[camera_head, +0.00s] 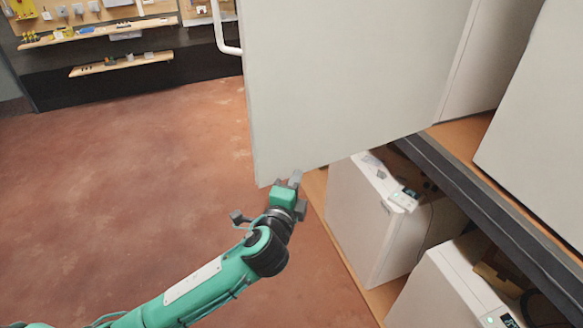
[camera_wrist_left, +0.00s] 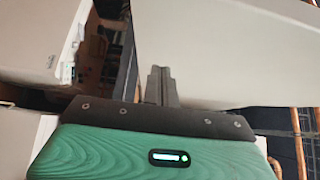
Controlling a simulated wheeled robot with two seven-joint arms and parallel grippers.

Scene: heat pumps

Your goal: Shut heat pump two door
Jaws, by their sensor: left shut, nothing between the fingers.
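A large pale door (camera_head: 345,80) stands swung open in the upper middle of the head view, with a white handle (camera_head: 226,35) on its left edge. I cannot read a number on it. My left gripper (camera_head: 295,178) is shut and empty at the door's lower edge; I cannot tell whether it touches. In the left wrist view the shut fingers (camera_wrist_left: 161,84) stand upright in front of a pale panel (camera_wrist_left: 225,50), likely the same door. My right gripper is not in view.
Pale heat pump units (camera_head: 365,215) with small displays sit on a lower wooden shelf at the right. A dark shelf beam (camera_head: 470,190) runs above them. Another pale unit (camera_head: 540,130) stands upper right. The red floor (camera_head: 120,180) at left is clear.

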